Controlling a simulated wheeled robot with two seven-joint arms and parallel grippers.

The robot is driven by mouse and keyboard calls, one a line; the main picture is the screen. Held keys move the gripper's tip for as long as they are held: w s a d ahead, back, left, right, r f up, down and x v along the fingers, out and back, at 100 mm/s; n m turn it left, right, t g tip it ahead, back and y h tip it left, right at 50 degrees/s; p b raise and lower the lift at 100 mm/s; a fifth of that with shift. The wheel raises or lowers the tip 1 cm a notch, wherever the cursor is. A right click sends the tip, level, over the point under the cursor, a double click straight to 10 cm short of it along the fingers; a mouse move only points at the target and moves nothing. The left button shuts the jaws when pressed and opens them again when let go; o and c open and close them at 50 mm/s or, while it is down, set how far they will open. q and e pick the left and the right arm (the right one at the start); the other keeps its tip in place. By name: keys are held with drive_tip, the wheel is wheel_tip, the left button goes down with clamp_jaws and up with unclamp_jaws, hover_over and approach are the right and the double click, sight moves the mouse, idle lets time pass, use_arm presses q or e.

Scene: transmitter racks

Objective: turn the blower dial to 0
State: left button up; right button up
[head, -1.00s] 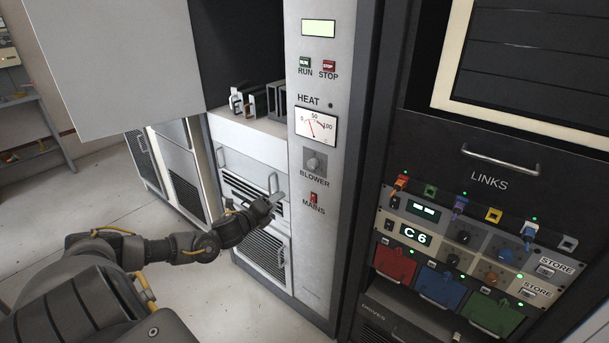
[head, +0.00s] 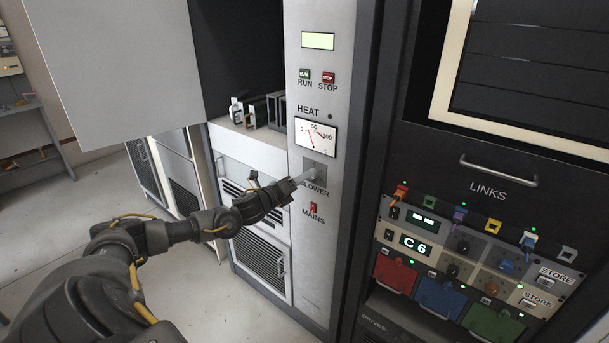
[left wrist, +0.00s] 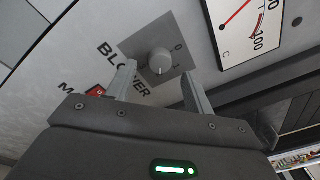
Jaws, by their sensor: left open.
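The blower dial (left wrist: 160,62) is a round grey knob on a square grey plate, with 0 and 1 marks beside it in the left wrist view. Its white pointer line is small, and I cannot tell surely which mark it faces. In the head view the dial's plate (head: 319,166) is partly covered by my left gripper (head: 308,178). In the left wrist view my left gripper (left wrist: 160,82) is open, its two fingers on either side of the dial and short of it. I see no contact. My right gripper is not in view.
The heat meter (head: 315,138) is above the dial, and the red mains switch (head: 313,209) is below it. RUN (head: 304,76) and STOP (head: 328,78) buttons sit higher up. A LINKS panel with coloured plugs is at right. Space in front of the panel looks clear.

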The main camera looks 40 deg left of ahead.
use_arm(q)
drive_tip(key=w, duration=0.3)
drive_tip(key=shift+d, duration=0.15)
drive_tip(key=c, duration=0.9)
drive_tip(key=shift+c, duration=0.3)
